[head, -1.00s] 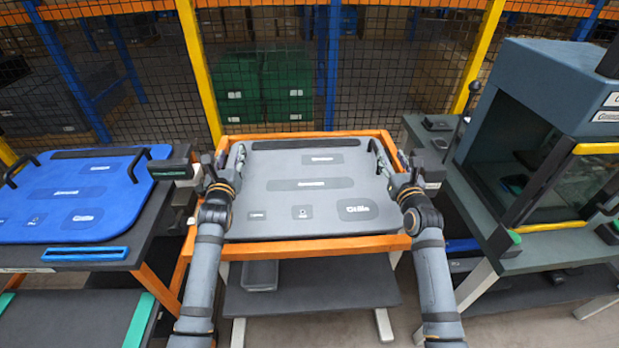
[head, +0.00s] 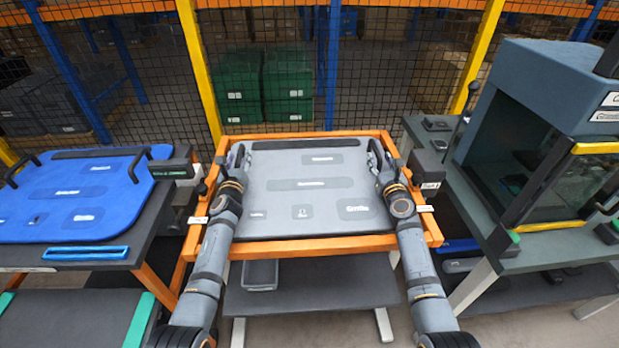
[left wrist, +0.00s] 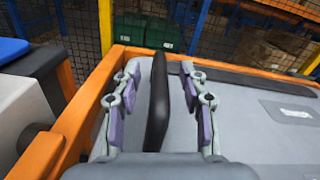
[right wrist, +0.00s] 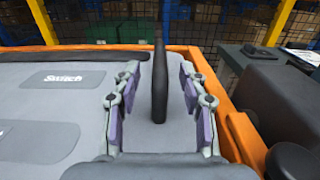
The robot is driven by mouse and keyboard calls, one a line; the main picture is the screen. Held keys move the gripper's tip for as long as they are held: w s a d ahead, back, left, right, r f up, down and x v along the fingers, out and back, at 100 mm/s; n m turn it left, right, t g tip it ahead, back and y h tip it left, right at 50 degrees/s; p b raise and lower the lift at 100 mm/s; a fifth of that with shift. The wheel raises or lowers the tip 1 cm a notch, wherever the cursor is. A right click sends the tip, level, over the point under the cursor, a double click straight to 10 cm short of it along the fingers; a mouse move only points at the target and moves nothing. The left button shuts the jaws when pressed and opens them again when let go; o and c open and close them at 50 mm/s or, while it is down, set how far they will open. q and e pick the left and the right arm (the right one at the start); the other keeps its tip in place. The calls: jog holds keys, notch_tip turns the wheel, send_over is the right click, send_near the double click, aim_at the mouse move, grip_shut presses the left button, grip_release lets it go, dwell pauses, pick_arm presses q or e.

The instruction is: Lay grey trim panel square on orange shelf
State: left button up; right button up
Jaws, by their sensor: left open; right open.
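The grey trim panel (head: 310,200) lies flat inside the orange shelf's frame (head: 330,245), with orange rails showing around it. Its edges look roughly parallel to the rails; I cannot tell exact squareness. My left gripper (head: 239,156) is open, with its fingers on either side of the panel's left black handle (left wrist: 158,105), apart from it. My right gripper (head: 377,156) is open, with its fingers on either side of the right black handle (right wrist: 160,85), also apart from it. My arms hide parts of the panel's sides in the head view.
A blue panel (head: 75,205) with handles lies on a bench at left. A dark cabinet machine (head: 545,130) stands on the right bench. A lower dark shelf (head: 320,290) holds a small grey bin (head: 261,275). A mesh fence with yellow posts (head: 200,70) stands behind.

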pick_arm(q)
jog(key=shift+w, duration=0.1)
pick_arm(e)
jog(key=shift+w, duration=0.1)
pick_arm(q)
grip_shut()
pick_arm(e)
grip_shut()
